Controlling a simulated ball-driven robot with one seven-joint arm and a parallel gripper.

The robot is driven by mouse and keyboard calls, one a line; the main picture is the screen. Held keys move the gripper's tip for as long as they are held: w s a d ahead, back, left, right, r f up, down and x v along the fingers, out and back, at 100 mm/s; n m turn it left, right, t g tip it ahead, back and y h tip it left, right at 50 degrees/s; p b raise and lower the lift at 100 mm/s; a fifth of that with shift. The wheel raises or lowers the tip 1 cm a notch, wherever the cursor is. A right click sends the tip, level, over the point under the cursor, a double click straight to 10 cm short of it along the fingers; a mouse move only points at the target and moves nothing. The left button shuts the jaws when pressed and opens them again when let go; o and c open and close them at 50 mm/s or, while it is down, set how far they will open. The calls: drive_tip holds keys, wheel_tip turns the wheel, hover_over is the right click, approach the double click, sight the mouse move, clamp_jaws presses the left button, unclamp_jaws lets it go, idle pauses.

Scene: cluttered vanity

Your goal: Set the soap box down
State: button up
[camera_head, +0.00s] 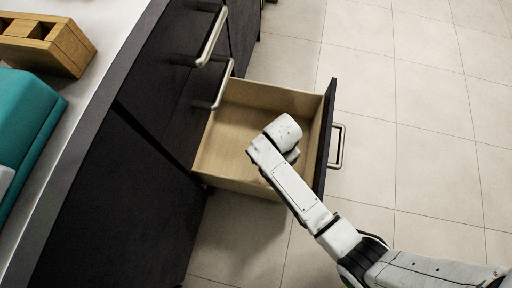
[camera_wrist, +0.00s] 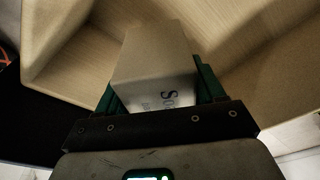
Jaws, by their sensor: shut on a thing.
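The soap box (camera_wrist: 155,68) is a pale box with dark lettering, seen in the wrist view. My gripper (camera_wrist: 153,95) is shut on it, with a green finger on each side. Light wooden surfaces of the open drawer (camera_head: 231,132) surround the box in the wrist view. In the head view my arm reaches over this drawer, and its end hides the gripper and the box. I cannot tell whether the box touches the drawer floor.
The drawer's dark front (camera_head: 325,135) with a metal handle (camera_head: 338,146) stands out from the dark cabinet (camera_head: 120,190). On the counter (camera_head: 112,50) are a wooden organizer (camera_head: 50,42) and a teal case (camera_head: 25,115). The tiled floor (camera_head: 430,90) is clear at right.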

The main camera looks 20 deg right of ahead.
drive_tip(key=shift+m, duration=0.5)
drive_tip(key=f, duration=0.1)
drive_tip(key=f+b, duration=0.2)
drive_tip(key=f, duration=0.1)
drive_tip(key=shift+s+a, duration=0.1)
drive_tip(key=shift+s, duration=0.2)
drive_tip(key=shift+f+b, duration=2.75)
drive_tip(key=shift+f, duration=2.05)
drive_tip(key=shift+f, duration=0.2)
drive_tip(key=o, duration=1.2)
drive_tip(key=r+p, duration=0.2)
drive_tip(key=r, duration=0.2)
drive_tip(key=a+r+p, duration=0.1)
drive_tip(key=r+p, duration=0.1)
drive_tip(key=r, duration=0.2)
drive_tip(key=r+p, duration=0.2)
drive_tip(key=r, duration=0.2)
drive_tip(key=shift+s+a+r, duration=0.1)
drive_tip(key=shift+s+a, duration=0.1)
drive_tip(key=shift+a, duration=0.2)
